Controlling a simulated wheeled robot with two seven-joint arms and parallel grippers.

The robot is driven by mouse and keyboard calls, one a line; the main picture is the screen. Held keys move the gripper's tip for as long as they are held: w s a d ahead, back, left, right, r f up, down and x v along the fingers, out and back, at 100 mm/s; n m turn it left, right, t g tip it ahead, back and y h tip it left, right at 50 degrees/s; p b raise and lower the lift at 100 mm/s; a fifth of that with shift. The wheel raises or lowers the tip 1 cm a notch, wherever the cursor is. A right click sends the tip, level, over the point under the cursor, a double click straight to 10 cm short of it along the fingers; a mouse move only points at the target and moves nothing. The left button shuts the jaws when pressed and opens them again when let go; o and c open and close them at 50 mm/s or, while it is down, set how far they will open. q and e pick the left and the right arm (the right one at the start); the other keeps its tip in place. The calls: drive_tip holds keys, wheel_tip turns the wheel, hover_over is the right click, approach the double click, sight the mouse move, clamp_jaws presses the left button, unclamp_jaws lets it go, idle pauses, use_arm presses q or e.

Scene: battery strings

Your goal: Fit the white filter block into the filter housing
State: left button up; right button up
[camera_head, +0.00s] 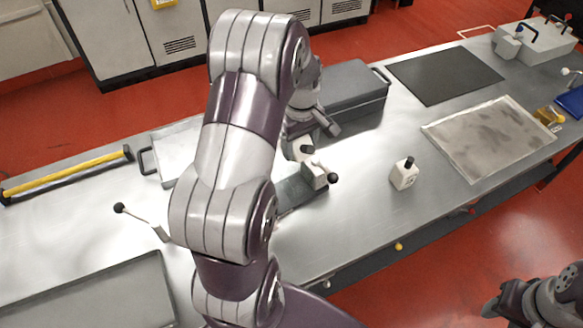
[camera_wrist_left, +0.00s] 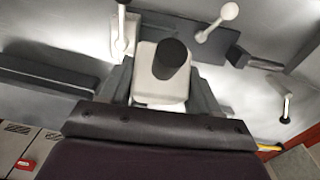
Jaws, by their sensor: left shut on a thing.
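My left gripper (camera_head: 300,150) is over the middle of the bench, largely hidden behind my own arm. In the left wrist view my left gripper (camera_wrist_left: 160,85) is shut on a white block (camera_wrist_left: 150,92) with a black round knob, one dark finger on each side. A dark grey plate-like fixture (camera_head: 297,192), perhaps the filter housing, lies just below the gripper and is partly hidden by my arm. A pale lever clamp (camera_head: 314,175) with a black ball is beside it. I cannot tell whether the held block touches the fixture. My right gripper (camera_head: 493,307) is at the lower right, its fingers unclear.
Another white block (camera_head: 403,177) with a black knob stands on the bench to the right. A grey lidded box (camera_head: 350,90) is behind the gripper. A dark mat (camera_head: 445,75) and a stained tray (camera_head: 432,131) lie farther right. A lever (camera_head: 145,222) stands at left.

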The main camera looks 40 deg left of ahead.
use_arm(q)
wheel_tip(320, 180, down, 10)
drive_tip(key=p, duration=0.1)
drive_tip(key=o, duration=1.2)
drive_tip(key=shift+p, duration=0.3)
